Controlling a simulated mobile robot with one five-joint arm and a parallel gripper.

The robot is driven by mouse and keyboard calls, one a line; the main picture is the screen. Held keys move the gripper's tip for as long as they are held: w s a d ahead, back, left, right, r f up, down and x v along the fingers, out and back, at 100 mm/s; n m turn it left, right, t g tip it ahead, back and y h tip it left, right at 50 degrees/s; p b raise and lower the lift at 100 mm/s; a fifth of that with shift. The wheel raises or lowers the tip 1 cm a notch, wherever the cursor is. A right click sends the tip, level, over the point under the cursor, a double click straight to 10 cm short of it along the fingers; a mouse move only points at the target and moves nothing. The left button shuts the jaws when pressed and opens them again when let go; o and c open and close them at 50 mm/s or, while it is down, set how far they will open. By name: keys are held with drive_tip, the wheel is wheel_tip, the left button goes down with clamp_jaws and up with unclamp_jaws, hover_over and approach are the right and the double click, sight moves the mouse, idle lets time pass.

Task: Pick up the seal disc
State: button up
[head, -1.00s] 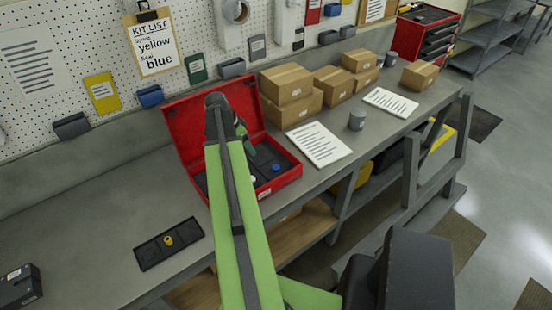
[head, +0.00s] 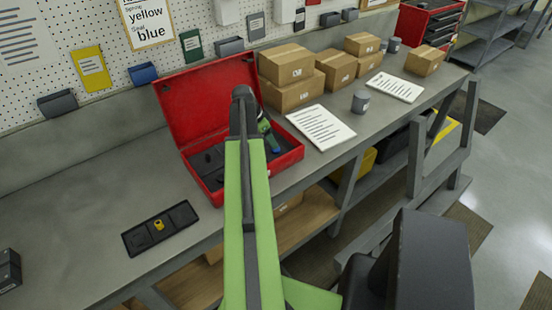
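The open red case (head: 290,158) lies on the bench with its lid raised against the back. A small blue disc (head: 276,150), which looks like the seal disc, is in the right part of the case. My gripper (head: 271,140) reaches down into the case, its tip right at the disc. My arm covers the middle of the case. The fingers are too small to see whether they are open or closed around the disc. A black tray (head: 131,243) with a yellow piece (head: 159,225) in its middle lies on the bench at left.
A kit list (head: 148,25) on the pegboard shows yellow and blue. A white sheet (head: 320,127), a grey cup (head: 360,101) and several cardboard boxes (head: 296,94) stand right of the case. A dark block (head: 9,270) sits at far left. Bench between block and tray is clear.

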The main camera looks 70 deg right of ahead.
drive_tip(key=b+x, duration=0.4)
drive_tip(key=shift+s+a+f, duration=0.15)
drive_tip(key=shift+a+f, duration=0.1)
drive_tip(key=shift+f, duration=0.15)
drive_tip(key=shift+s+d+f+b, duration=0.15)
drive_tip(key=shift+f+b, duration=0.15)
drive_tip(key=shift+b, duration=0.15)
drive_tip(key=shift+r, duration=0.2)
clamp_jaws()
